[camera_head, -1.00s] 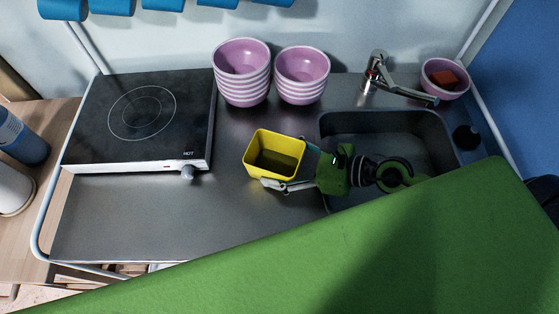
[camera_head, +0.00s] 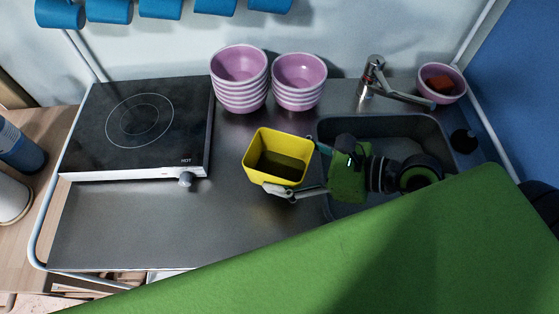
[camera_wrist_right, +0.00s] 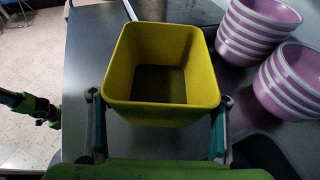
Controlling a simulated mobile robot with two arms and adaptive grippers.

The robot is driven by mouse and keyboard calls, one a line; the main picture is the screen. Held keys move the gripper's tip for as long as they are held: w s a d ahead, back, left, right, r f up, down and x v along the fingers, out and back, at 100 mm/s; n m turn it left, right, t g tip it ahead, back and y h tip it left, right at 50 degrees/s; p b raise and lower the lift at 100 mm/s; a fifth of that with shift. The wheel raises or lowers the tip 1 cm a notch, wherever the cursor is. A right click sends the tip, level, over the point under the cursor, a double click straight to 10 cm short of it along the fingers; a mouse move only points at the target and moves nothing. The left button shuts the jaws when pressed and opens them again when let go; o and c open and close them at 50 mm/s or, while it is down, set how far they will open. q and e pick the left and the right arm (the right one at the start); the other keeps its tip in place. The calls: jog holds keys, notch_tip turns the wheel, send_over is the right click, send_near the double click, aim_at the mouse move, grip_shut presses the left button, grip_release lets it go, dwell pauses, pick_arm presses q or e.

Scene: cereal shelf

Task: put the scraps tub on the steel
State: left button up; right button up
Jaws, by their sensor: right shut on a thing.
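The scraps tub is the yellow, square, open-topped tub (camera_head: 261,172). It is upright over the steel worktop (camera_head: 130,230), between the hotplate and the sink. My right gripper (camera_head: 294,172) is shut on the tub, with a finger at either side of it. The wrist view shows the tub (camera_wrist_right: 160,113) between both fingers. Its inside looks empty. Its underside is hidden, so I cannot tell whether it touches the steel. A green and black part at the wrist view's left edge looks like my left gripper (camera_wrist_right: 30,105); its jaws are unclear.
A black hotplate (camera_head: 140,125) stands to the left. Two stacks of pink bowls (camera_head: 240,85) (camera_head: 299,82) stand behind the tub. The sink (camera_head: 425,130) with its tap (camera_head: 375,75) is to the right. A bowl with a sponge (camera_head: 442,83) sits behind it. Steel in front of the hotplate is clear.

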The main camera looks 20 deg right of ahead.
jog(key=s+r+p, duration=0.2)
jog(key=r, duration=0.1)
jog(key=shift+s, duration=0.3)
jog(key=s+r+p, duration=0.2)
jog(key=s+p, duration=0.4)
jog(key=s, duration=0.1)
jog(key=shift+s+d+r, duration=0.35)
